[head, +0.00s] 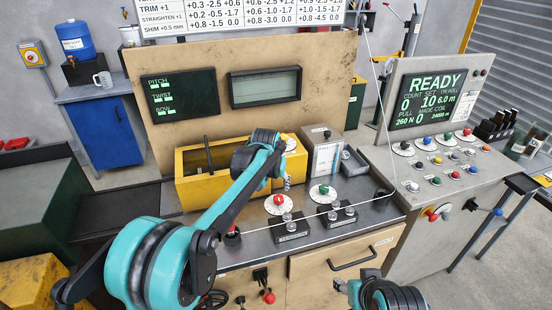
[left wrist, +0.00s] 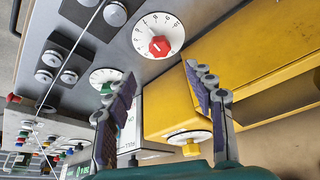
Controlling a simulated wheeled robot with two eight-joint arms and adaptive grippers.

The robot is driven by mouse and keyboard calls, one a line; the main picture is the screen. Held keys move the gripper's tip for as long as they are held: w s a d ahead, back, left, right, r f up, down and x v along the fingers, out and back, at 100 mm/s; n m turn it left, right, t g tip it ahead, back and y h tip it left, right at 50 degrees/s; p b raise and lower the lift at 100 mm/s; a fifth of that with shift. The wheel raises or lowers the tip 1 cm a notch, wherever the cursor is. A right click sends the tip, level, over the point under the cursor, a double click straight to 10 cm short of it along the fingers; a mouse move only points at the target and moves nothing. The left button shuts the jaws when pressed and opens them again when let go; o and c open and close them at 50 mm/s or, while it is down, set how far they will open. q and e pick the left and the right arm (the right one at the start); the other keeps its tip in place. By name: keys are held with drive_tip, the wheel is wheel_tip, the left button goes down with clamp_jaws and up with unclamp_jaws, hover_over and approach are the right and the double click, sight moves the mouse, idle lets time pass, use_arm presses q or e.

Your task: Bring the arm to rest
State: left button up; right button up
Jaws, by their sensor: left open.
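My left arm (head: 235,200) reaches in from the left over the front of the workbench, its wrist bent down beside the yellow machine housing (head: 188,188). My left gripper (left wrist: 160,82) is open and empty in the left wrist view, its two fingers well apart. In the head view it is mostly hidden behind my wrist. Past the fingertips are the red dial (left wrist: 158,44) and the green dial (left wrist: 105,80); the gripper appears clear of both. Part of my right arm (head: 385,296) shows at the bottom edge; its gripper is out of the picture.
A thin wire (head: 345,208) crosses the bench over two roller blocks (head: 290,228) and rises at the right. A control console (head: 450,165) reading READY stands right. A grey box (head: 323,150) stands behind the dials. The bench front has a drawer (head: 345,258).

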use_arm(q)
drive_tip(key=s+a+r+n+t+b, duration=0.1)
drive_tip(key=s+a+r, duration=0.2)
drive_tip(key=s+a, duration=0.35)
drive_tip(key=s+a+r, duration=0.3)
drive_tip(key=s, duration=0.6)
drive_tip(key=s+a+f+t, duration=0.1)
drive_tip(key=s+a+f, duration=0.2)
drive_tip(key=s, duration=0.6)
drive_tip(key=s+a+f+n+t+y+b, duration=0.1)
drive_tip(key=s+a+f, duration=0.3)
drive_tip(key=s, duration=0.6)
drive_tip(key=shift+s+f+n, duration=0.25)
drive_tip(key=shift+f+n, duration=0.05)
drive_tip(key=shift+f, duration=0.25)
use_arm(e)
wheel_tip(320, 180, down, 2)
drive_tip(key=shift+f, duration=0.1)
drive_tip(key=shift+o, duration=0.6)
